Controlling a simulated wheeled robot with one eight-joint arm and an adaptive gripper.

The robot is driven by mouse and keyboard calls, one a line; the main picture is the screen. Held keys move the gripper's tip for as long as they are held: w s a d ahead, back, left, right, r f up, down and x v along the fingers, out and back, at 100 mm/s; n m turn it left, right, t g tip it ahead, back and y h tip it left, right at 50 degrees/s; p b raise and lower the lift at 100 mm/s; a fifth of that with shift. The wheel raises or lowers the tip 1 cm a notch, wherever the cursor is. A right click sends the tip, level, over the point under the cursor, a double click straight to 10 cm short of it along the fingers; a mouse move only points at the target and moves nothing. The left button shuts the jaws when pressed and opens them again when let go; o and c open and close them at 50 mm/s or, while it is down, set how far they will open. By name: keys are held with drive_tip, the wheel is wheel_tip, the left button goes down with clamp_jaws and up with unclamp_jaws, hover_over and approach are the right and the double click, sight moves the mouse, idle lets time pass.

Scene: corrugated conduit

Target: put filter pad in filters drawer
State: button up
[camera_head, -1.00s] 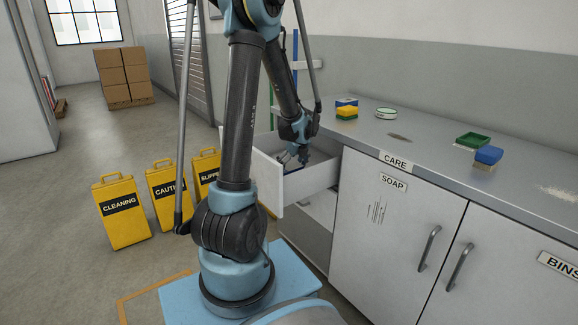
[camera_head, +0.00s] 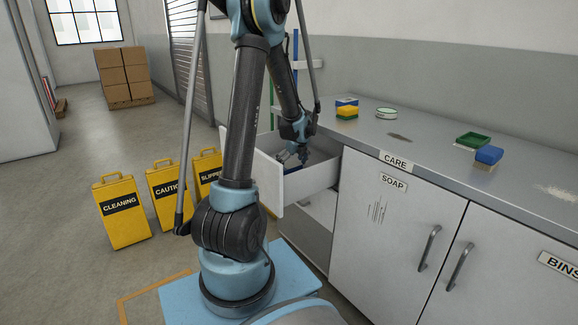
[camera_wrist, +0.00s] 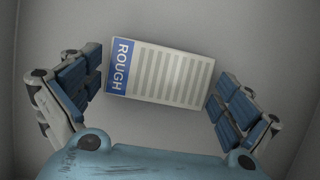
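A flat pale pad with grey stripes and a blue end marked ROUGH (camera_wrist: 165,76), which looks like the filter pad, lies on a grey floor in the wrist view. My gripper (camera_wrist: 160,88) is open, with one blue-padded finger beyond each short end of the pad. Small gaps show between fingers and pad. In the head view my gripper (camera_head: 296,154) is down inside an open white drawer (camera_head: 268,182) at the counter's far end. The pad is not clear there. No label on this drawer can be read.
The grey counter (camera_head: 432,152) holds blue and yellow sponges (camera_head: 347,110), a round green-rimmed dish (camera_head: 386,113), a green tray (camera_head: 473,139) and a blue block (camera_head: 489,155). Yellow signs (camera_head: 122,212) stand on the floor left of my arm. Cupboard doors below the counter are closed.

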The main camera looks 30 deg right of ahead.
idle(0.3)
drive_tip(key=v, duration=0.7)
drive_tip(key=shift+r, duration=0.4)
drive_tip(key=shift+s, duration=0.1)
